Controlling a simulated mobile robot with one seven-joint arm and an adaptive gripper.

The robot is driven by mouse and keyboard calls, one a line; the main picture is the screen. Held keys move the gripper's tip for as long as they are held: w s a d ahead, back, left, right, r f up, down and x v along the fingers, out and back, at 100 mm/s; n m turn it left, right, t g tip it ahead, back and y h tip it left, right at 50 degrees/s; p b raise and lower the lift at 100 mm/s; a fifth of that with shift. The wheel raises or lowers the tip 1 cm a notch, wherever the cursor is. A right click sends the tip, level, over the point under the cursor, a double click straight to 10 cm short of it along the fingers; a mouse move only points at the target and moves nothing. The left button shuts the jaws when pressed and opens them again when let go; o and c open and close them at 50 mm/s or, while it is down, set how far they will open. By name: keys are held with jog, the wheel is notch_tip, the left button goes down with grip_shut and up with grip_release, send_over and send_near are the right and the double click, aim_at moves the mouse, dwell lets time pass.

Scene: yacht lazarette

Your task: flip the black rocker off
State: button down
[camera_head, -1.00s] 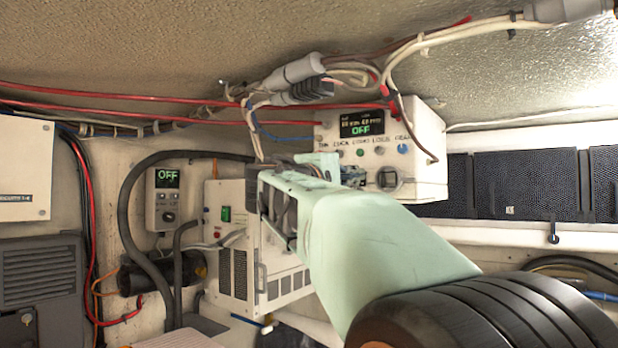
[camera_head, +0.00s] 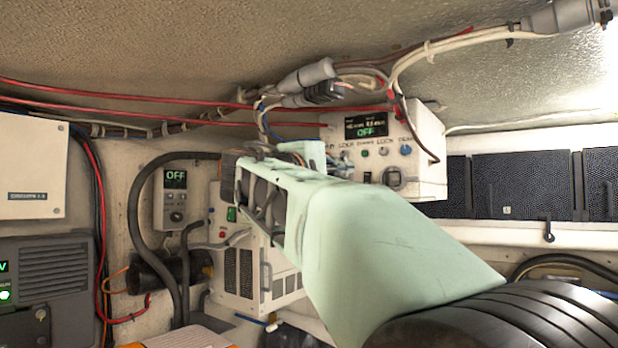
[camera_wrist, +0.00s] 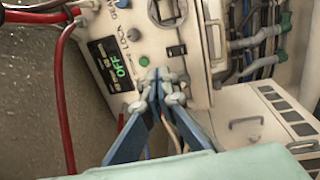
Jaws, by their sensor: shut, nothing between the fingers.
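The white control box (camera_head: 425,150) hangs under the ceiling, and its dark display reads OFF in green. In the wrist view, a small black rocker (camera_wrist: 177,51) sits on the face of this box (camera_wrist: 203,95), below a grey-framed fitting.
Cables and connectors (camera_head: 305,75) run above the box, and red wires cross to the left. A white vented unit (camera_head: 235,268) stands below left. A small wall controller (camera_head: 172,198) also reads OFF. Dark panels (camera_head: 510,183) line the right wall.

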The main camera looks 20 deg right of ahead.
jog(key=v, duration=0.6)
jog(key=shift+s+r+b, duration=0.15)
jog(key=shift+r+b, duration=0.3)
jog(key=shift+r, duration=0.25)
